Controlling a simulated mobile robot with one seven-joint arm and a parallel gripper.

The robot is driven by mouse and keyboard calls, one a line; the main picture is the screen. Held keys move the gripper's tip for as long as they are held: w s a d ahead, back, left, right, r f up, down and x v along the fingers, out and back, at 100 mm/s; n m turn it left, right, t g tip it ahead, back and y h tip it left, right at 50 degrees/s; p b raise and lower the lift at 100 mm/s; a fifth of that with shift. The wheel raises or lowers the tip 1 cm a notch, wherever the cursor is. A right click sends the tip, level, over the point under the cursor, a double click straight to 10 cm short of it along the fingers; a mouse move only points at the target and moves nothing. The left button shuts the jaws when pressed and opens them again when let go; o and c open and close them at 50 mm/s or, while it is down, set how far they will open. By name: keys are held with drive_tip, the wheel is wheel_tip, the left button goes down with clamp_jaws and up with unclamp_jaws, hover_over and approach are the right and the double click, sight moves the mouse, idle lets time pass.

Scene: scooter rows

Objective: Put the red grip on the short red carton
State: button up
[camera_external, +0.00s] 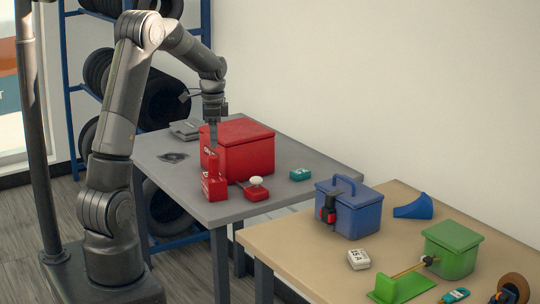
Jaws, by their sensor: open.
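A short red carton (214,188) with white lettering stands at the front edge of the grey table. A taller red shape (206,159) with white lettering rises just behind it, against a large red lidded box (246,149). My gripper (213,146) points down, open, above the short carton and in front of the large box's left side. Its fingertips are small and dark, and I cannot tell whether they touch the red shapes. I cannot clearly single out the red grip. A small red piece with a white knob (255,190) lies right of the short carton.
The tan table (300,254) holds a blue toolbox (350,214) with a red-and-black part (328,209), a green box (452,251) and a white block (359,260). Tyre racks stand behind.

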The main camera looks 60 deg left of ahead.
sight(215, 157)
drive_tip(key=shift+r, duration=1.4)
drive_tip(key=s+d+r+n+t, duration=0.1)
drive_tip(key=s+d+r, duration=0.35)
drive_tip(key=d, duration=0.45)
drive_tip(key=s+d+r+n+t, duration=0.2)
drive_tip(key=s+d+r, duration=0.25)
drive_tip(key=d, duration=0.45)
drive_tip(key=s+d+n+t, duration=0.2)
drive_tip(key=s+d+n, duration=0.1)
drive_tip(key=s+d, duration=0.7)
drive_tip(key=shift+s+d+t, duration=0.3)
drive_tip(key=shift+s+d, duration=0.05)
drive_tip(key=shift+s, duration=0.85)
drive_tip(key=shift+r, duration=0.1)
